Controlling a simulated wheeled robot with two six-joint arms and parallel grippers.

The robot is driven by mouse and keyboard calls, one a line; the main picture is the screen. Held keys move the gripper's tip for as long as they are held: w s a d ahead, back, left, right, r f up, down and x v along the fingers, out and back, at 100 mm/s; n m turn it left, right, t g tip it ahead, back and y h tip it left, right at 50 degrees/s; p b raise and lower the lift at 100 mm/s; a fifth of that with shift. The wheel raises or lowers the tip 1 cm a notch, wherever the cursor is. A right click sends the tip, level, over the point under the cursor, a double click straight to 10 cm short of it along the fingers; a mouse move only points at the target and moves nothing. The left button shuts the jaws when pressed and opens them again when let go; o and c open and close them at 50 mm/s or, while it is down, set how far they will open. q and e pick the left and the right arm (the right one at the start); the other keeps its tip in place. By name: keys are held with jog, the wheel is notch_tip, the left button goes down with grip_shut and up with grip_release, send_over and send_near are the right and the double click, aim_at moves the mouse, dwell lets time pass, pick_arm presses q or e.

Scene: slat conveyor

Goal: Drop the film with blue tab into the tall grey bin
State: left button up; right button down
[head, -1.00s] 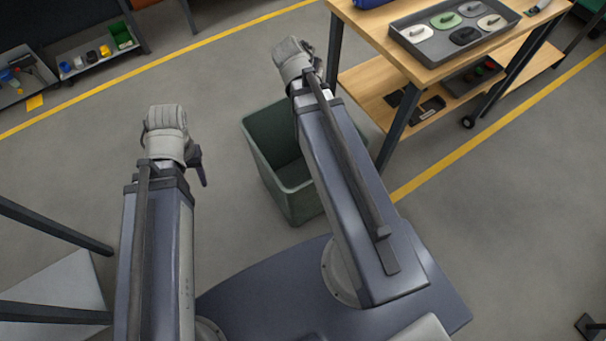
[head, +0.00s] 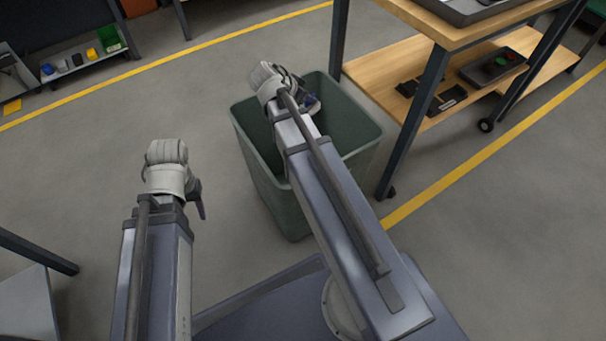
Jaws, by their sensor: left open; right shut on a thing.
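The tall grey bin (head: 350,132), greenish grey and open at the top, stands on the floor in the middle of the head view. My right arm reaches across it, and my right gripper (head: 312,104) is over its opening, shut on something. A small dark bluish patch shows at that gripper; the film with blue tab cannot be made out clearly, mostly hidden by the wrist and arm. My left gripper (head: 200,207) is open, left of the bin and apart from it, partly hidden behind its wrist.
A wooden workbench with a lower shelf (head: 400,62) stands right of the bin; its dark leg and caster are close to the bin. A low shelf with small bottles and a green box (head: 109,38) is at the far left. Floor between is clear.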

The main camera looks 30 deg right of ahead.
jog(key=shift+f, duration=0.35)
notch_tip(320, 180, down, 6)
jog(key=b, duration=0.6)
jog(key=shift+r, duration=0.1)
jog(key=c, duration=0.9)
grip_release()
jog(key=shift+c, duration=0.2)
jog(key=shift+r, duration=0.1)
jog(key=p+v, duration=0.5)
jog(key=v, duration=0.2)
jog(key=shift+a+r+p, duration=0.25)
jog(key=shift+a+p, duration=0.05)
jog(key=shift+p, duration=0.05)
